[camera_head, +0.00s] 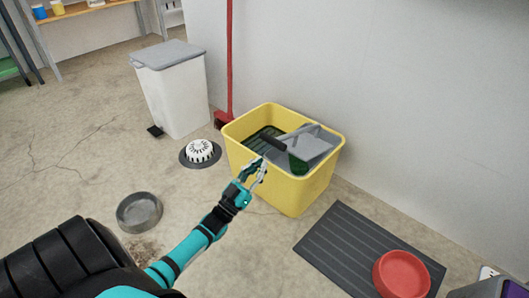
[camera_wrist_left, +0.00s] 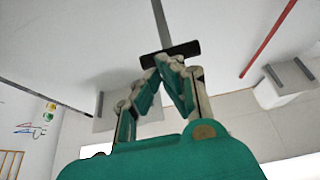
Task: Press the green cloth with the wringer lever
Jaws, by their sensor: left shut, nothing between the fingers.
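A yellow mop bucket (camera_head: 305,195) stands against the wall, with a grey wringer (camera_head: 312,148) in its right part. The green cloth (camera_head: 298,165) shows as a dark green patch in the wringer, partly hidden. The wringer lever (camera_head: 300,131) slants across the top and ends in a black handle (camera_head: 272,144). My left gripper (camera_head: 259,165) is at the bucket's near side, shut and empty, with its tips just below the handle. In the left wrist view the tips (camera_wrist_left: 165,60) are close to the black handle (camera_wrist_left: 180,51); whether they touch it I cannot tell. My right gripper is out of view.
A white bin (camera_head: 178,98) and a red broom (camera_head: 229,60) stand behind left. A white-topped round object (camera_head: 200,152) and a grey bowl (camera_head: 139,211) sit on the floor at left. A dark ribbed mat (camera_head: 345,245) with a red bowl (camera_head: 402,274) lies at front right.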

